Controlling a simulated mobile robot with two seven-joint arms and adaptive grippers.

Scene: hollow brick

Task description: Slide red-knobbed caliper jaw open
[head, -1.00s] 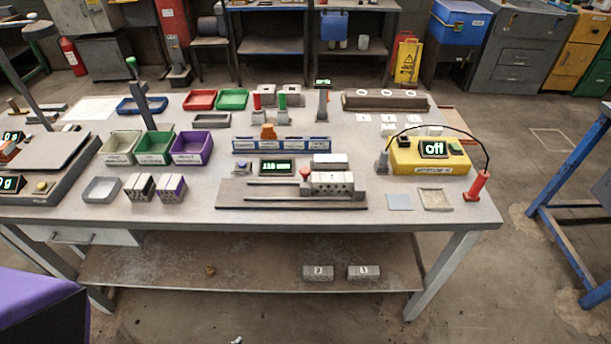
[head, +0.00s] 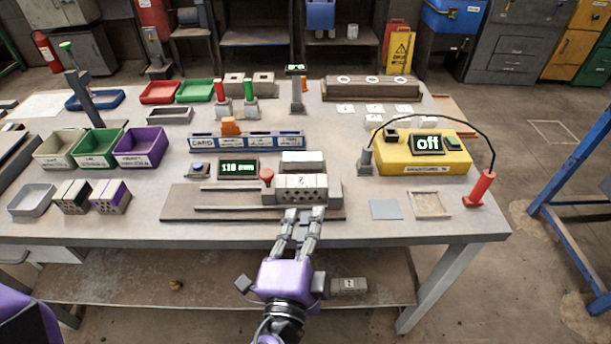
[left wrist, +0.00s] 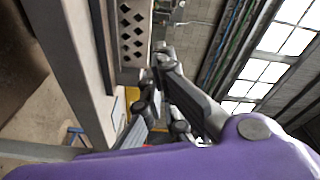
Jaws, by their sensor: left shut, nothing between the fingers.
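The caliper is a grey-brown board (head: 185,207) with thin rails, near the table's front edge. Its red knob (head: 267,176) stands at the left end of a grey hollow block (head: 302,187) with holes in its front face. A second pale block (head: 302,158) lies just behind. A green-lit display (head: 238,169) sits behind the rails. My left gripper (head: 305,211) is shut and empty, its fingertips at the front of the hollow block, right of the knob; contact cannot be told. In the left wrist view the fingers (left wrist: 158,68) are beside a face with diamond-shaped holes (left wrist: 132,30). My right gripper is not in view.
A blue card rack (head: 247,141) stands behind the caliper. A yellow box (head: 425,158) reading "off", with a cable to a red probe (head: 481,188), stands right. Green and purple bins (head: 140,147) and two bricks stand left. Board space left of the knob is clear.

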